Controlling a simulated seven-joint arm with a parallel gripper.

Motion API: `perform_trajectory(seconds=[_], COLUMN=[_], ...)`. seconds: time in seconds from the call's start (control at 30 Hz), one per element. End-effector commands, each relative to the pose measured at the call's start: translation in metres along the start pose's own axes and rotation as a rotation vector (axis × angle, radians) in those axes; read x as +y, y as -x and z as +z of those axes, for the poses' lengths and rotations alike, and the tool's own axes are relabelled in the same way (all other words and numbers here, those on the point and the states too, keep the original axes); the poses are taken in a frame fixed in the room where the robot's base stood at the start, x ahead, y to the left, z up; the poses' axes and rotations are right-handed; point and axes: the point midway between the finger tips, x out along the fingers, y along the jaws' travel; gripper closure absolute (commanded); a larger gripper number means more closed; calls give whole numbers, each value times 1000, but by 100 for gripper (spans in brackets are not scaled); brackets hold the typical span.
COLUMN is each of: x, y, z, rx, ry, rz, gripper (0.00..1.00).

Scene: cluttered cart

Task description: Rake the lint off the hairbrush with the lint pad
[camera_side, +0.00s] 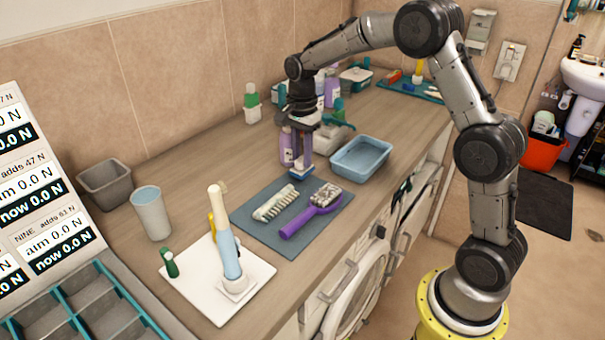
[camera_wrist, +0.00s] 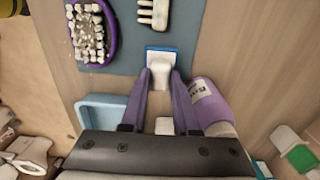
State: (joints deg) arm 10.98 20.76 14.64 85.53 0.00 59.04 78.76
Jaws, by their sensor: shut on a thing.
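The purple hairbrush (camera_side: 299,224) lies on the blue-grey mat (camera_side: 246,215), bristles up, with pale grey lint among them. Its head (camera_wrist: 90,35) is at the upper left in the wrist view. The lint pad (camera_side: 300,175) has a blue base and a white grip, which shows between my fingers in the wrist view (camera_wrist: 161,66). My gripper (camera_side: 302,163) is shut on the lint pad, pointing down over the mat's far edge, apart from the hairbrush. I cannot tell whether the pad touches the surface.
A white-bristled brush (camera_side: 275,203) lies on the mat beside the hairbrush. A purple bottle (camera_wrist: 207,104) stands close to my gripper. A blue tub (camera_side: 361,157) is to its right. A white tray (camera_side: 197,300) with upright items is at the front.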

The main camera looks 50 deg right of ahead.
Motion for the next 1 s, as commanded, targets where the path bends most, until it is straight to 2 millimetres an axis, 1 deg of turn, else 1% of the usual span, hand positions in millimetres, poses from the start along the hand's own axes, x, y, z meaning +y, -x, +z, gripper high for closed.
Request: perform_trajectory(seconds=[0.6, 0.73, 1.0], x=[-1, 0, 0], y=[34, 37, 37], z=[0, 0, 0], rx=[0, 0, 0], ry=[0, 0, 0], rz=[-2, -1, 0], gripper=[100, 100, 100])
